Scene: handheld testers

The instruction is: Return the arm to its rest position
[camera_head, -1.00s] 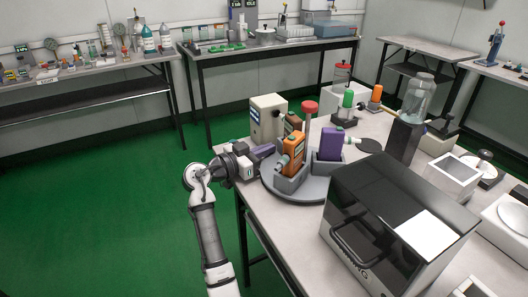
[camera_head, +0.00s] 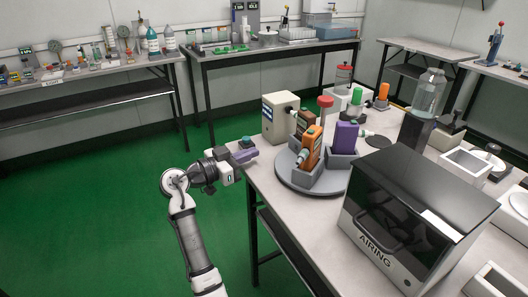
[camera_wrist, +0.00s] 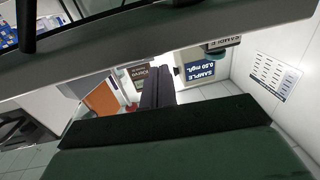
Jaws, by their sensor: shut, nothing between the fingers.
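My gripper (camera_head: 250,157) is shut and empty, off the left edge of the table, with its fingertips close to the table's corner. In the wrist view its dark fingers (camera_wrist: 158,88) are together. An orange handheld tester (camera_head: 311,148) stands in a grey holder on a round grey turntable (camera_head: 290,176), right of my gripper and apart from it. A brown tester (camera_head: 304,123) and a purple tester (camera_head: 345,138) also stand there. A small teal-topped item (camera_head: 246,143) shows just behind my fingers; whether they touch it is unclear.
A beige boxy instrument (camera_head: 280,118) stands behind the turntable. A black-lidded box (camera_head: 420,205) fills the front of the table (camera_head: 262,190). A clear jar (camera_head: 430,92) stands on a dark stand behind it. The green floor (camera_head: 100,200) to the left is clear.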

